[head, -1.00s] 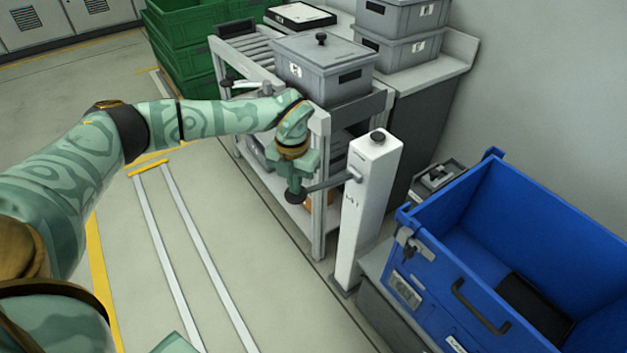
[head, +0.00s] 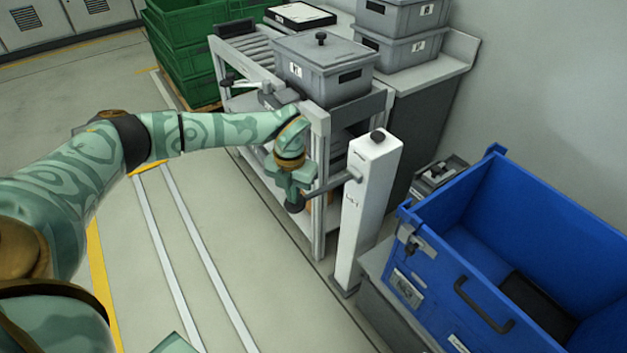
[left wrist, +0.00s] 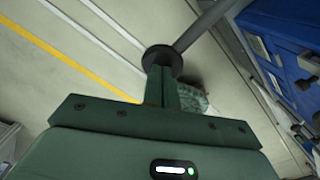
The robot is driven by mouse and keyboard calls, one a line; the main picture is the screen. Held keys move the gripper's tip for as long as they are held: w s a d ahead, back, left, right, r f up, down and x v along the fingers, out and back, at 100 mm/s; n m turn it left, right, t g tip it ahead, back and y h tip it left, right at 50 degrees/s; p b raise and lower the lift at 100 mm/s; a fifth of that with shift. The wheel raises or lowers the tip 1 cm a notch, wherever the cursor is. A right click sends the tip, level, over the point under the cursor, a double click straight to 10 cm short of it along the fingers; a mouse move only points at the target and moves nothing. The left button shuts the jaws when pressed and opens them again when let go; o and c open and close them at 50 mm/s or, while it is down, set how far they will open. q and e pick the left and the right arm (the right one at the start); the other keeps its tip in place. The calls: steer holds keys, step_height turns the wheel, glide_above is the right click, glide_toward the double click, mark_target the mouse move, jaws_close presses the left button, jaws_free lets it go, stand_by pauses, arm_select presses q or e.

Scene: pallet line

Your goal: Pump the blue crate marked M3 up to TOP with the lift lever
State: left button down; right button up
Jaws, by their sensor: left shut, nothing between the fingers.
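The blue crate (head: 470,290) is at the right in the head view, with a dark thing inside; its marking is too small to read. It also shows at the top right of the left wrist view (left wrist: 270,45). The white lift post (head: 366,205) stands just left of the crate. The lift lever (head: 325,190) slants down and left from the post to a dark round knob (head: 295,203). My left gripper (head: 293,192) is shut and empty, its fingertips at the knob from above. In the left wrist view the knob (left wrist: 162,58) lies right at the shut fingertips (left wrist: 160,75).
A roller stand (head: 318,180) with a grey lidded box (head: 322,72) stands close behind my left gripper. Green crates (head: 190,50) are stacked at the back left. More grey boxes (head: 400,40) stand on a counter. The floor at the left is clear.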

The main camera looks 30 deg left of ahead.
arm_select(q)
steer(key=shift+f, duration=0.1)
steer(key=shift+s+f, duration=0.1)
steer(key=shift+f, duration=0.7)
arm_select(e)
steer(key=shift+f, duration=0.15)
arm_select(q)
steer(key=shift+f+b, duration=0.4)
steer(key=shift+f, duration=0.5)
arm_select(e)
steer(key=shift+s+f, duration=0.15)
steer(key=shift+f, duration=0.05)
